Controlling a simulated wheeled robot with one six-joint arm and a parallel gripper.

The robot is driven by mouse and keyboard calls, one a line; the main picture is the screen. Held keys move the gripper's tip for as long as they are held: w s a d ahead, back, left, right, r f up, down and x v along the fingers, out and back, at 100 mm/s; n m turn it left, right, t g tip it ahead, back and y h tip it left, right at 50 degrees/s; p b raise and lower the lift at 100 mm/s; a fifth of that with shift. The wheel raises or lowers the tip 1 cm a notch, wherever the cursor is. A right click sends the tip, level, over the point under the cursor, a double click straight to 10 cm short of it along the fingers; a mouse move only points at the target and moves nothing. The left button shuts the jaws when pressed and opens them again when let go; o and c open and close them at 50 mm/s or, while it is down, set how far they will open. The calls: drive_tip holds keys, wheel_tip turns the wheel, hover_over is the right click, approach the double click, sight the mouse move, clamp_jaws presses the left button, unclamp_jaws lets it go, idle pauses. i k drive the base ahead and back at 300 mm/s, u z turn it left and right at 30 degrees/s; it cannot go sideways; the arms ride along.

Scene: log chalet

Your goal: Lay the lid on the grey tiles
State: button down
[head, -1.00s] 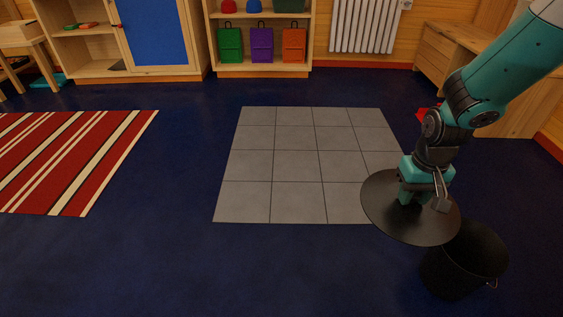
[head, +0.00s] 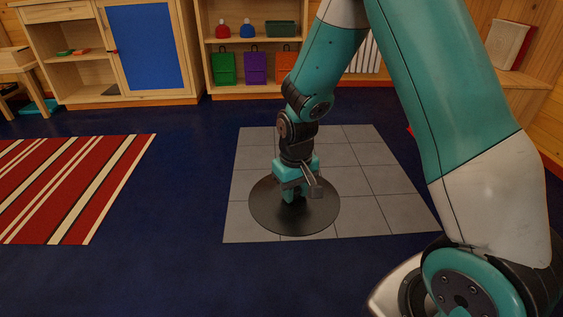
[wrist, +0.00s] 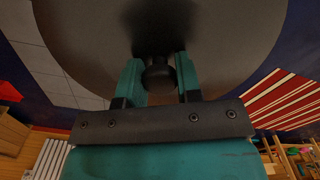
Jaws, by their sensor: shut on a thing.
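The lid (head: 325,214) is a dark round disc with a knob. In the head view it is level over the front left part of the grey tiles (head: 375,180); I cannot tell whether it touches them. My gripper (head: 290,195) is above the lid's middle, pointing down, shut on its knob. In the wrist view the lid (wrist: 230,50) fills the upper middle, with the dark knob between the fingers of my gripper (wrist: 159,80). Some tiles (wrist: 45,62) show past the lid's left edge.
A red striped rug (head: 70,190) lies to the left on the blue floor (head: 180,200). Shelves with bags (head: 255,68) and a blue-doored cabinet (head: 148,48) stand at the back. My arm covers much of the right side. The black bin is out of sight now.

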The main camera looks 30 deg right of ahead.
sight(388, 210)
drive_tip(key=u, duration=0.05)
drive_tip(key=i, duration=1.2)
drive_tip(key=z, duration=0.95)
drive_tip(key=i, duration=0.75)
drive_tip(key=z, duration=0.95)
drive_tip(key=i, duration=0.25)
drive_tip(key=z, duration=0.3)
